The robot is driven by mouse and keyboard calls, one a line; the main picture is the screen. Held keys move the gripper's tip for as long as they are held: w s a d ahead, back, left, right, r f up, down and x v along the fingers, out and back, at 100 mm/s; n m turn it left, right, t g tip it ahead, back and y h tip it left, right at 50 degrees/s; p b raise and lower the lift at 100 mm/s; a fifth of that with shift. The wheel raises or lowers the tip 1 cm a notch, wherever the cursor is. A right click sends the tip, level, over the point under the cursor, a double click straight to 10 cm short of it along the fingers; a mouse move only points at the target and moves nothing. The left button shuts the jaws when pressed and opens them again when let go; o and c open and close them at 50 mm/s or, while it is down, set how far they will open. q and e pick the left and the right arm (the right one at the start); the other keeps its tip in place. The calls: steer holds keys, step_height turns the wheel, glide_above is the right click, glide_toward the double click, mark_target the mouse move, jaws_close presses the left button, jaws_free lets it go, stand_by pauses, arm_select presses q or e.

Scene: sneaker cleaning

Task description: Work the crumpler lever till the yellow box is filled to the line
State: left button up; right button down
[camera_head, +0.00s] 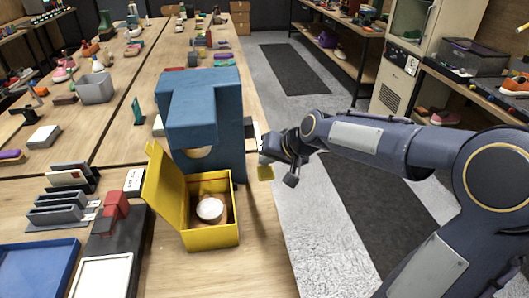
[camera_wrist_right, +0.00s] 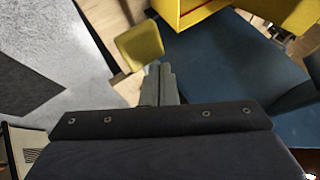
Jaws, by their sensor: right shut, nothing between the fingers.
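The blue crumpler (camera_head: 222,110) stands on the wooden table, and its body fills the right of the right wrist view (camera_wrist_right: 225,60). Its yellow lever paddle (camera_head: 265,173) hangs at its right side, just below my right gripper (camera_head: 270,152). In the right wrist view the paddle (camera_wrist_right: 140,45) is just beyond the shut, empty fingertips (camera_wrist_right: 160,70); I cannot tell whether they touch. The yellow box (camera_head: 212,238) sits open in front of the crumpler, its lid tilted left. A white round thing (camera_head: 210,208) and some brownish material lie inside. My left gripper is out of view.
A black board with a red block (camera_head: 116,204), a blue tray (camera_head: 38,270) and grey racks (camera_head: 60,205) lie left of the box. The table's right edge is near the lever. Open floor (camera_head: 275,215) lies beyond it.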

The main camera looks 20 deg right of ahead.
steer(key=shift+f+b, duration=0.8)
steer(key=shift+f, duration=0.1)
stand_by(0.6)
steer(key=shift+r, duration=0.1)
stand_by(0.5)
steer(key=shift+w+r+p, duration=0.2)
steer(key=shift+r+p, duration=2.85)
steer(key=shift+r, duration=0.55)
step_height(320, 180, up, 5)
steer(key=p, duration=0.4)
steer(key=shift+w+d, duration=0.1)
steer(key=shift+w, duration=0.05)
